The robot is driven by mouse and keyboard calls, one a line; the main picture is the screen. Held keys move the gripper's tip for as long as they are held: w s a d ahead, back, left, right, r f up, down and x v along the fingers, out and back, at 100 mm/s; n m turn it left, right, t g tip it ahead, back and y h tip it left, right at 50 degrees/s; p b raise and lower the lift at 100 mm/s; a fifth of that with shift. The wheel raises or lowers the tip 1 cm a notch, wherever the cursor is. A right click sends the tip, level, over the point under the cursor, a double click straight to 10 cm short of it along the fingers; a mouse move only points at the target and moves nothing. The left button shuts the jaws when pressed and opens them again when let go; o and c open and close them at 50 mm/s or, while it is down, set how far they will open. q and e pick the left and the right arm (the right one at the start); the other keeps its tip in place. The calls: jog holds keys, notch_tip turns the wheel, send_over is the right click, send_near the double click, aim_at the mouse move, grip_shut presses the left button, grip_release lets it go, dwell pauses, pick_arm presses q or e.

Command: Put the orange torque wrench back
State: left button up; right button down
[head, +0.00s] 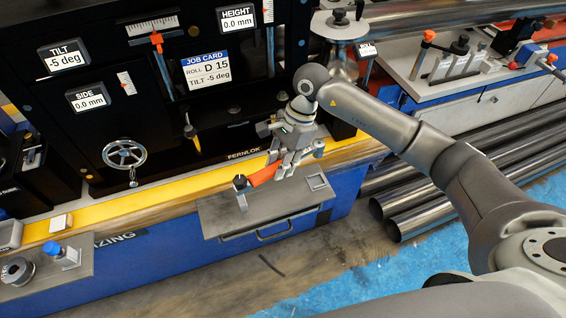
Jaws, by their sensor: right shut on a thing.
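The orange torque wrench (263,176) is in the jaws of my right gripper (284,167), near the centre of the head view. Its orange part slants down to the left, and a dark grey head (240,184) with a pale downward piece shows at its left end. The wrench is over the grey shelf (222,211) on the front of the machine. I cannot tell whether its lower end touches the shelf. The fingers hide the rest of the wrench. My left gripper is not in view.
The black machine panel (215,125) with a handwheel (124,154) and job card (206,70) stands behind. A yellow rail (150,198) runs along its front. At upper right, a grey bench (400,72) holds an orange-topped tool (429,37). Steel tubes (430,212) lie at right.

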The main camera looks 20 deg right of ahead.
jog(key=f+m, duration=0.1)
jog(key=w+f+m+t, duration=0.1)
jog(key=shift+w+d+f+m, duration=0.1)
jog(key=shift+w+f+m, duration=0.05)
jog(key=shift+w+m, duration=0.2)
jog(key=shift+s, duration=0.1)
jog(key=shift+f+b, duration=1.9)
jog(key=shift+f, duration=1.55)
jog(key=shift+f+b, duration=1.05)
jog(key=shift+b, duration=0.2)
jog(key=c, duration=1.1)
grip_release()
jog(key=shift+c, duration=0.2)
